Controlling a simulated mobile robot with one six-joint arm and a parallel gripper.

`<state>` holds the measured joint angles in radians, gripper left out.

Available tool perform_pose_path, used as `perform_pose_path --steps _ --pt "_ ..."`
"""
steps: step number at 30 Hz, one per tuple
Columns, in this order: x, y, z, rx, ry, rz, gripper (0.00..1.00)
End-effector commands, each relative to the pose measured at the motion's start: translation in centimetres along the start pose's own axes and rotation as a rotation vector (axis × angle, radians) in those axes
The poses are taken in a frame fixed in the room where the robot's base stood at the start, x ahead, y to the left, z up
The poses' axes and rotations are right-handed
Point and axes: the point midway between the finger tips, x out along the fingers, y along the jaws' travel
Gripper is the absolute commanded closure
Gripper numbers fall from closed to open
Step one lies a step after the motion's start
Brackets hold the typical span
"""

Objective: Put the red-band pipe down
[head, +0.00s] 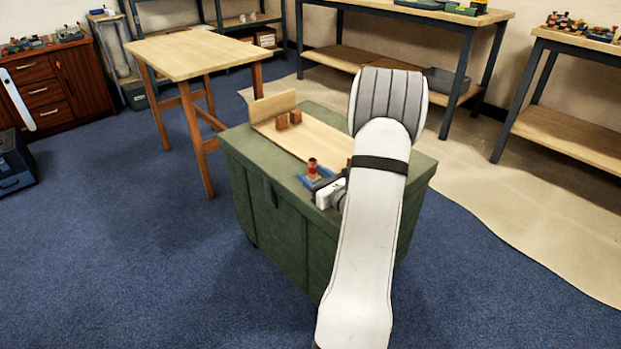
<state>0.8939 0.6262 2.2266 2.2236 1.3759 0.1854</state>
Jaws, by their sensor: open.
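A short copper-coloured pipe with a red band (312,168) stands upright at a small blue base (309,182) on the near part of the green chest's top (265,170). My gripper (322,184) is low over the chest, right beside the pipe and the blue base. Its jaws are open. My arm hides part of the gripper and the right part of the chest top. I cannot tell whether the jaws still surround or touch the pipe.
A pale wooden board (325,143) with an upright end and two brown blocks (289,119) lies on the chest behind the pipe. A wooden table (190,53) stands to the back left. Workbenches (405,10) line the back wall.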

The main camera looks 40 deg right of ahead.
Motion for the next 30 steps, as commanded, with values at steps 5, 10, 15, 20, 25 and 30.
perform_pose_path --steps 5,10,15,20,25,30 --pt "-0.5 -3.2 -1.8 0.043 -0.014 -0.112 0.49" --pt "1.3 -3.6 -1.7 0.043 -0.016 -0.116 0.49" --pt "3.5 -4.0 -1.6 0.042 -0.015 -0.115 0.49" --pt "5.8 -4.3 -1.4 0.042 -0.015 -0.114 0.49" --pt "6.7 -4.5 -1.2 0.044 -0.014 -0.117 0.49" --pt "6.6 -4.5 -1.2 0.044 -0.013 -0.117 0.49"
